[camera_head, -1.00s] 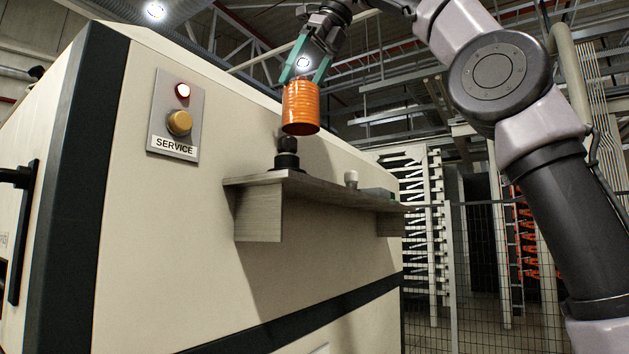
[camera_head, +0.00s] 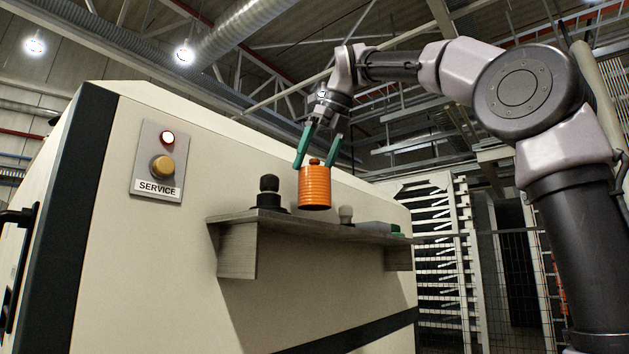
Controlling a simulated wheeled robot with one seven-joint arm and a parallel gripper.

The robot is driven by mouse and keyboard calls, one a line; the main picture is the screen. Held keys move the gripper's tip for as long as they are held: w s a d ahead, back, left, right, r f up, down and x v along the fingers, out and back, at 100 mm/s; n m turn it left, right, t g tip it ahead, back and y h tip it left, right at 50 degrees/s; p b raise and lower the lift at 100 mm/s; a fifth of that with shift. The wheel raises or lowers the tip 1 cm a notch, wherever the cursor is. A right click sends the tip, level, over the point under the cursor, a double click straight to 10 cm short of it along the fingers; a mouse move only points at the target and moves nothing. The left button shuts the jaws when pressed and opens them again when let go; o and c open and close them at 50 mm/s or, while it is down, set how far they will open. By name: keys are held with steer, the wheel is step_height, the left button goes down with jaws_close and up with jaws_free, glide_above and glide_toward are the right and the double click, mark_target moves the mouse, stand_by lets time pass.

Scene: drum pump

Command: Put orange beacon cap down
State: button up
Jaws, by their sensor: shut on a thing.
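The orange beacon cap (camera_head: 314,190) is a ribbed cylinder with a small knob on top, upright over the wall shelf (camera_head: 238,250). The exact finger contact is too small to see.
The shelf is fixed to a cream cabinet (camera_head: 150,260) with a SERVICE panel (camera_head: 160,165), red lamp and yellow button. A flat green-grey item (camera_head: 380,228) lies at the shelf's right end. A wire fence and racks (camera_head: 440,240) stand behind at right.

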mark_target(315, 178)
steer(key=shift+f, duration=2)
steer(key=shift+f, duration=0.1)
steer(key=o, duration=1)
